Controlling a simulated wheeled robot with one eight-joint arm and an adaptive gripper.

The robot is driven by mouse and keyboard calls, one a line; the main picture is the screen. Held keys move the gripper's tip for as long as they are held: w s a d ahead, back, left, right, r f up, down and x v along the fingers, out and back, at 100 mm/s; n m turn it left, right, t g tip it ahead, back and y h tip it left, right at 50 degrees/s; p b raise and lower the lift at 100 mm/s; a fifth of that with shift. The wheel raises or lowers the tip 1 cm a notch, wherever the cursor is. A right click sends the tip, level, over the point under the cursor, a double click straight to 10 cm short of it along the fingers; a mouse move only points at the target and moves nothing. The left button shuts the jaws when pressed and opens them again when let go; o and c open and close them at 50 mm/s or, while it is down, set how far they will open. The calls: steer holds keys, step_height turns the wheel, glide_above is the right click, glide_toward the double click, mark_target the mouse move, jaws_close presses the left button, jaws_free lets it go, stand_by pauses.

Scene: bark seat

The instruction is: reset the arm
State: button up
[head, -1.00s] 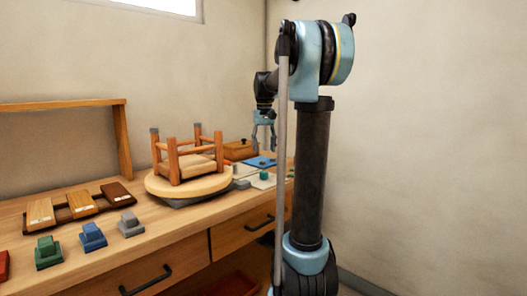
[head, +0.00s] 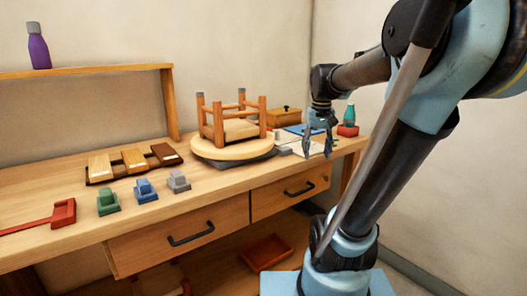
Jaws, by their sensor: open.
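My arm stands at the right of the head view, bent over toward the bench. My gripper (head: 319,149) hangs down at the bench's right end, with its fingers apart and nothing seen between them. It is to the right of an upturned small stool (head: 233,132) with wooden legs, which sits on a round wooden turntable (head: 205,150). Parts of the flat items behind the gripper are hidden by it.
The bench (head: 75,200) holds green (head: 108,203), blue (head: 145,190) and grey (head: 179,181) blocks, wood samples (head: 134,158) and a red tool (head: 62,213). A wooden box (head: 284,117) and a teal bottle (head: 349,115) stand at the back right. A red tray (head: 266,252) lies below the drawers.

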steer(key=s+f+t, duration=0.1)
steer(key=s+f, duration=1.4)
steer(key=f, duration=0.2)
steer(key=shift+s, duration=0.3)
steer(key=shift+d, duration=0.1)
steer(key=shift+w+f, duration=0.2)
steer(key=shift+w, duration=0.35)
steer(key=shift+c, duration=0.6)
